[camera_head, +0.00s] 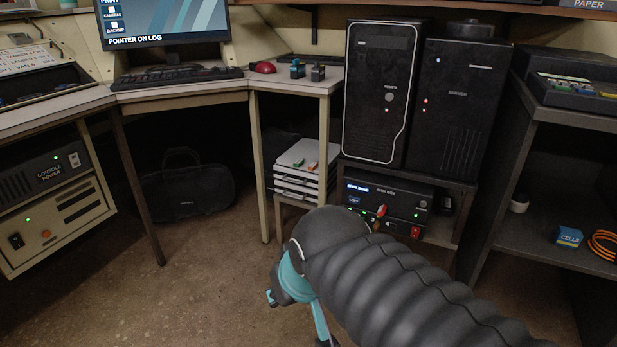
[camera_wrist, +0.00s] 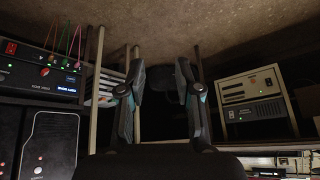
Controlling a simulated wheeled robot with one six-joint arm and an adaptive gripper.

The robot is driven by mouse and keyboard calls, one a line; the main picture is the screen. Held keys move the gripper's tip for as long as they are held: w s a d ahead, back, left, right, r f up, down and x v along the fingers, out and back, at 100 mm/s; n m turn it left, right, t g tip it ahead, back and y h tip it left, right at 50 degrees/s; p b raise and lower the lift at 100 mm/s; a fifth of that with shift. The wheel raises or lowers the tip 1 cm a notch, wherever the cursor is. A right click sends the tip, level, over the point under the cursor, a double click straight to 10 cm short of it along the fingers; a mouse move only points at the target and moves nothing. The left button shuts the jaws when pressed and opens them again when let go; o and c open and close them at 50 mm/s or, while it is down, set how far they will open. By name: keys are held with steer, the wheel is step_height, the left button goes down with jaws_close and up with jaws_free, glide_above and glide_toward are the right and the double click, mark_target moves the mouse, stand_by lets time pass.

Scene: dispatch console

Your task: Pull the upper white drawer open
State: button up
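A low stack of white drawers (camera_head: 297,184) stands under the desk's right corner in the head view, left of the computer towers. The upper white drawer (camera_head: 296,170) is near the top of the stack and looks shut, though its front is small. In the upside-down wrist view, the stack (camera_wrist: 106,88) is partly hidden behind a post and my left-hand finger. My gripper (camera_wrist: 160,72) is open and empty, its fingers well apart with dark space between them. It is apart from the drawers. In the head view my arm's sleeve hides most of the gripper.
A pale desk leg (camera_head: 259,165) stands just left of the drawers. A control box with coloured cables (camera_head: 390,205) and black towers (camera_head: 380,95) are to the right. A dark bag (camera_head: 187,190) lies under the desk. The floor (camera_head: 195,285) in front is clear.

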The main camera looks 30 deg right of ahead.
mark_target(294, 182)
steer(key=w+a+r+m+t+y+p, duration=0.1)
steer(key=w+r+m+t, duration=0.15)
steer(key=w, duration=0.75)
steer(key=w+a+r+m+t, duration=0.1)
steer(key=w+r+m, duration=0.2)
steer(key=w, duration=0.7)
steer(key=w+d+m+t+h+p, duration=0.3)
steer(key=w+m, duration=0.4)
steer(key=w, duration=1.2)
steer(key=w+d+f+m+h, duration=0.2)
steer(key=w+d+f+m, duration=0.3)
steer(key=w, duration=0.3)
steer(key=w+d+f+m+g+h, duration=0.1)
steer(key=w+d+f+m+h, duration=0.1)
steer(key=d+f+m+h, duration=0.5)
steer(key=w+d+f+m+g+h, duration=0.2)
steer(key=d+f+m, duration=0.25)
steer(key=f, duration=0.65)
steer(key=shift+n, duration=0.5)
steer(key=x, duration=1.3)
steer(key=shift+w+r, duration=0.15)
steer(key=shift+w, duration=0.05)
jaws_close()
